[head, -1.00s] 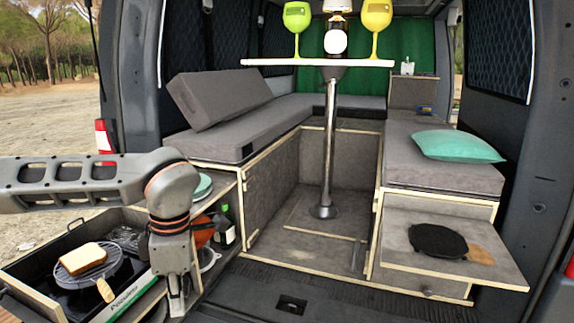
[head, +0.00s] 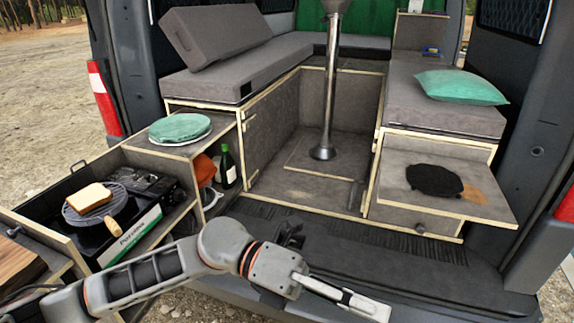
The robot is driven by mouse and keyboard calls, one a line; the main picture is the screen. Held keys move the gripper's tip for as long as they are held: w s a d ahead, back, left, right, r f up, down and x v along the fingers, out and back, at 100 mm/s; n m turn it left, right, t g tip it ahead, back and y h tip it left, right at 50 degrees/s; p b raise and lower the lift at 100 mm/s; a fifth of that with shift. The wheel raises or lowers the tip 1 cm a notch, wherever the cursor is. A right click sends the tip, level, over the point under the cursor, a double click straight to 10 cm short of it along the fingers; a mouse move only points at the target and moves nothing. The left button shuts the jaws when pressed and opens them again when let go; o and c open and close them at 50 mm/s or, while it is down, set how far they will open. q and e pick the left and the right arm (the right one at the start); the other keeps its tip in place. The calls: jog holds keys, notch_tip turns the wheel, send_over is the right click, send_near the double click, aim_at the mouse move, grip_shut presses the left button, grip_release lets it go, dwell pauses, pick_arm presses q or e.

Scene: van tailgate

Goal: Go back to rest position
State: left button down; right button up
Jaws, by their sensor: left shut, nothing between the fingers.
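My left arm reaches in from the lower left of the head view. Its gripper (head: 368,304) is shut and empty, at the bottom of the picture in front of the van's rear sill. It appears to touch nothing. My right gripper is not in view.
A pull-out drawer at the left holds a stove (head: 160,190) and a round grill pan (head: 75,213) with toast (head: 89,196). At the right, a pull-out board (head: 470,213) carries a black round item (head: 433,180). The van floor is clear.

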pick_arm(q)
jog(key=w+a+r+n+t+h, duration=0.25)
jog(key=w+n+t+h, duration=0.55)
jog(key=n+t, duration=0.4)
jog(key=w+a+f+n+t+y, duration=0.95)
jog(key=f+n+t, duration=0.25)
jog(key=n, duration=0.6)
jog(key=s+a+f+n+y, duration=0.3)
jog(key=a+f+n+y, duration=0.5)
jog(key=f, duration=0.6)
jog(key=s+a+f+n+g+y, duration=0.2)
jog(key=s+a+f, duration=0.4)
jog(key=f, duration=0.2)
jog(key=s+a+f+n+g+y, duration=0.1)
jog(key=s+a+f+n+g, duration=0.1)
jog(key=s+a+f, duration=0.3)
notch_tip(320, 180, down, 3)
jog(key=shift+s+a+f+g+y, duration=0.2)
jog(key=shift+s+a+g+y, duration=0.15)
jog(key=shift+s+g, duration=0.45)
